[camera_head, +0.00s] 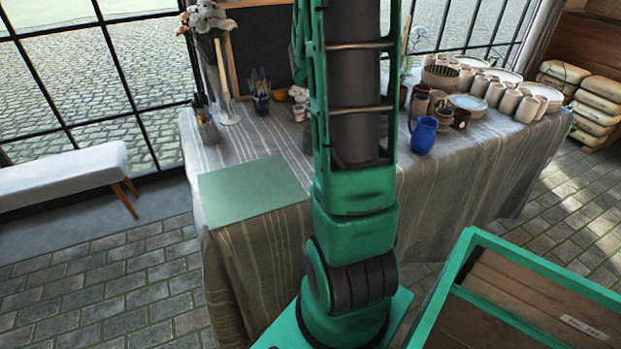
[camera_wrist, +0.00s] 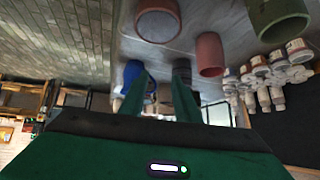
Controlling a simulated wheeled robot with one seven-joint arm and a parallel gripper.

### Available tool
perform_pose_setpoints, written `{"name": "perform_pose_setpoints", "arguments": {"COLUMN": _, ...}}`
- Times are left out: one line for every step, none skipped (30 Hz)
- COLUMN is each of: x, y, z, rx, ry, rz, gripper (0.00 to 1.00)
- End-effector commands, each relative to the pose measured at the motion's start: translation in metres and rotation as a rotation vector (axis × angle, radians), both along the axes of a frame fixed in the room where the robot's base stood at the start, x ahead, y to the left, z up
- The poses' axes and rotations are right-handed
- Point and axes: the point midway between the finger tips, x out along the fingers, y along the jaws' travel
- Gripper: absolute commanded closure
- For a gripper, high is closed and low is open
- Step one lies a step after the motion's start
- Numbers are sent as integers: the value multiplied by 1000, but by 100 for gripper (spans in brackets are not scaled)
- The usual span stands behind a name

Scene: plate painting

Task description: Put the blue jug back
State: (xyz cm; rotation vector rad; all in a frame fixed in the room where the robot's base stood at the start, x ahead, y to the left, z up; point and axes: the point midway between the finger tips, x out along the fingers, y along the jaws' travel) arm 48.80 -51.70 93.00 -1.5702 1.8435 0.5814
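The blue jug (camera_head: 422,136) stands upright on the cloth-covered table, near its front edge and right of my arm in the head view. In the wrist view, which appears upside down, a blue thing that looks like the jug (camera_wrist: 132,73) shows just left of and beyond the left finger. My gripper (camera_wrist: 161,76) is open, with its two green fingers apart and nothing held between them. It does not touch the jug as far as I can see. The head view does not show the gripper's fingers.
Brown mugs (camera_head: 419,104), a dark brown mug (camera_head: 460,118) and stacked plates (camera_head: 467,102) stand close to the jug. A green mat (camera_head: 253,190) lies at the table's left. A green-framed crate (camera_head: 453,284) is at lower right. Pots, including a reddish one (camera_wrist: 209,54), show in the wrist view.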

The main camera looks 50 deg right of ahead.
Motion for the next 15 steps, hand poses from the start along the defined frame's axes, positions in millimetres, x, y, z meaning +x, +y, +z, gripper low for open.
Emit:
{"name": "perform_pose_setpoints", "arguments": {"x": 3, "y": 24, "z": 7, "rx": 51, "ry": 16, "rz": 51, "gripper": 71}}
{"name": "perform_pose_setpoints", "arguments": {"x": 4, "y": 38, "z": 8, "rx": 88, "ry": 34, "rz": 84, "gripper": 71}}
{"name": "perform_pose_setpoints", "arguments": {"x": 5, "y": 58, "z": 10, "rx": 137, "ry": 56, "rz": 133, "gripper": 71}}
{"name": "perform_pose_setpoints", "arguments": {"x": 5, "y": 73, "z": 12, "rx": 174, "ry": 73, "rz": 173, "gripper": 71}}
{"name": "perform_pose_setpoints", "arguments": {"x": 5, "y": 88, "z": 13, "rx": 210, "ry": 89, "rz": 213, "gripper": 71}}
{"name": "perform_pose_setpoints", "arguments": {"x": 5, "y": 109, "z": 15, "rx": 259, "ry": 112, "rz": 271, "gripper": 71}}
{"name": "perform_pose_setpoints", "arguments": {"x": 3, "y": 125, "z": 17, "rx": 293, "ry": 128, "rz": 317, "gripper": 71}}
{"name": "perform_pose_setpoints", "arguments": {"x": 2, "y": 141, "z": 18, "rx": 329, "ry": 145, "rz": 364, "gripper": 71}}
{"name": "perform_pose_setpoints", "arguments": {"x": 0, "y": 162, "z": 20, "rx": 374, "ry": 166, "rz": 430, "gripper": 71}}
{"name": "perform_pose_setpoints", "arguments": {"x": -4, "y": 177, "z": 22, "rx": 409, "ry": 184, "rz": 480, "gripper": 71}}
{"name": "perform_pose_setpoints", "arguments": {"x": -6, "y": 194, "z": 24, "rx": 441, "ry": 202, "rz": 536, "gripper": 71}}
{"name": "perform_pose_setpoints", "arguments": {"x": -11, "y": 214, "z": 26, "rx": 483, "ry": 223, "rz": 609, "gripper": 71}}
{"name": "perform_pose_setpoints", "arguments": {"x": -15, "y": 229, "z": 28, "rx": 513, "ry": 241, "rz": 665, "gripper": 71}}
{"name": "perform_pose_setpoints", "arguments": {"x": -20, "y": 244, "z": 30, "rx": 543, "ry": 259, "rz": 722, "gripper": 71}}
{"name": "perform_pose_setpoints", "arguments": {"x": -26, "y": 262, "z": 32, "rx": 578, "ry": 279, "rz": 793, "gripper": 71}}
